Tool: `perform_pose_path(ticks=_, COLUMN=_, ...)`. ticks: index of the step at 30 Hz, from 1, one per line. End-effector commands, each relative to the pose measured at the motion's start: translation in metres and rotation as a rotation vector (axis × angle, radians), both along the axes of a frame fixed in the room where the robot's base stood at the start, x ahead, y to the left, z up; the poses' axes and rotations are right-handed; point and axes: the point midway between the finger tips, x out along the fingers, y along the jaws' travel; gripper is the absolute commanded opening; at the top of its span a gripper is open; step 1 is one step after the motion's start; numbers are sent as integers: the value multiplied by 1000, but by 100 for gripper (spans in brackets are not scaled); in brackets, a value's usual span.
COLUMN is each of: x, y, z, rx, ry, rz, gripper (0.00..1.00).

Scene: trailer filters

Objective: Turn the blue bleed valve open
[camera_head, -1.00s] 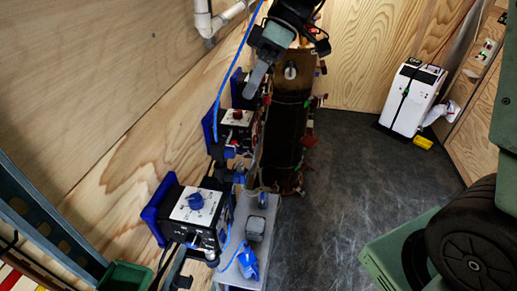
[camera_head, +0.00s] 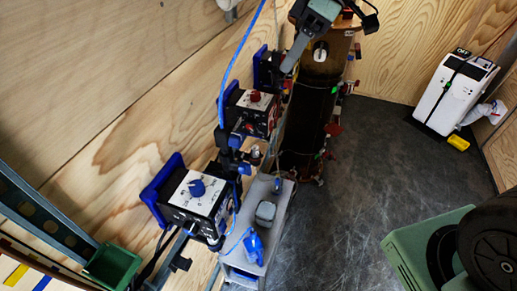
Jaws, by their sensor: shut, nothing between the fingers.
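My gripper (camera_head: 289,63) hangs at the top centre, its grey fingers shut and empty, pointing down and left in front of the brown column (camera_head: 305,115). I cannot tell for sure which blue part is the bleed valve. A blue knob (camera_head: 197,187) sits on the white dial face of the nearer box (camera_head: 188,220). A blue fitting (camera_head: 254,247) lies on the grey shelf (camera_head: 270,222), and a smaller blue part (camera_head: 278,186) is further back on it. My gripper is above and apart from all of these.
A second box with a red knob (camera_head: 255,97) stands behind the first. Red and green handles stick out from the column. A blue hose (camera_head: 241,60) runs down on the left. A white machine (camera_head: 455,95) stands back right; a green bin (camera_head: 113,263) is front left.

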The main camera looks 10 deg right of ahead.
Motion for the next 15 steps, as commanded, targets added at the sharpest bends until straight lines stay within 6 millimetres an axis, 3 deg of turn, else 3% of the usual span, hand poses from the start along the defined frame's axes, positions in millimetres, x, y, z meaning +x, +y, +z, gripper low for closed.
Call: perform_pose_path(ticks=15, x=0, y=0, z=-42, rx=0, ry=1, rz=-1, gripper=0)
